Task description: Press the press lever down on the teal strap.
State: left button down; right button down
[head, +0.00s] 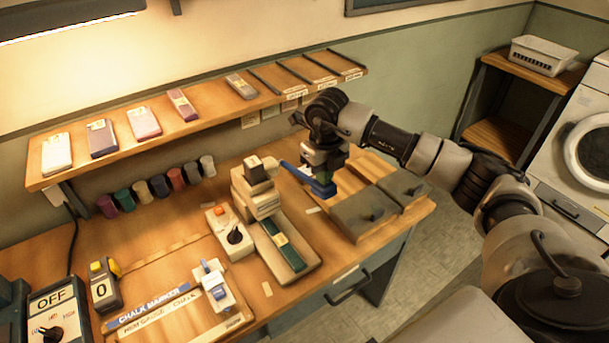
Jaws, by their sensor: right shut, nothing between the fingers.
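The press (256,198) is a cream block stack on the workbench. The teal strap (292,257) lies flat in the press's long base, with a pale yellow tag on it. A blue bar, seemingly the press lever (293,172), sticks out to the right of the press head. My right gripper (322,184) is shut and empty at the outer end of this bar. I cannot tell whether its fingertips touch the bar, as blue parts overlap there. My left gripper is out of view.
Dark lidded boxes (364,214) stand right of the press. A shelf (210,110) with several phone-like slabs runs above the bench.

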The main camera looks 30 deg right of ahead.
notch_tip(320, 180, down, 9)
jog(key=b, duration=0.6)
jog(key=shift+r, duration=0.15)
dwell(0.7)
jog(key=shift+s, duration=0.1)
jog(key=shift+r+p, duration=1.2)
jog(key=shift+r, duration=0.5)
notch_tip(320, 180, up, 12)
jog(key=p, duration=0.7)
jog(key=shift+f, duration=0.1)
